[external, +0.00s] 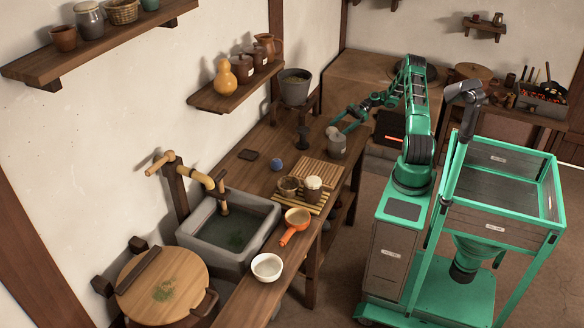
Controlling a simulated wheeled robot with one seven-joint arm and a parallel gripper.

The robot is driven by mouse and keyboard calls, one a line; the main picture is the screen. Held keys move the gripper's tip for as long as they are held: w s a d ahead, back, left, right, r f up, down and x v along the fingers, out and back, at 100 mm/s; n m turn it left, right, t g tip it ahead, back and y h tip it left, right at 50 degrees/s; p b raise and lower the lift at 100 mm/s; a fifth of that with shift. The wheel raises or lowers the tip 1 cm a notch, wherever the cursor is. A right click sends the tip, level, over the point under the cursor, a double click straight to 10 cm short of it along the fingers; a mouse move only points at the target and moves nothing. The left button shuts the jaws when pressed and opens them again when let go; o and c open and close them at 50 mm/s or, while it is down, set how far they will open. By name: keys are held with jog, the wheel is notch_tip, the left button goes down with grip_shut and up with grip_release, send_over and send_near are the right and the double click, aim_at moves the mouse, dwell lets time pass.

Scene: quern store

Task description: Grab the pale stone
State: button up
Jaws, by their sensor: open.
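Nothing shows between the fingers. A dark, waisted object (303,138) stands to its left.
A blue ball (276,163), a dark square (248,154) and a slatted mat (318,170) lie on the counter. Nearer are a tray with cups (298,204), an orange-handled pan (296,220), a white bowl (267,267) and a water-filled sink (205,256). A grey pot (294,90) stands behind.

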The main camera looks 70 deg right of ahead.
aim_at(335, 129)
jog(key=x, duration=0.4)
jog(key=shift+r, duration=0.15)
jog(key=c, duration=1.4)
jog(key=shift+c, duration=0.2)
jog(key=shift+r, duration=0.15)
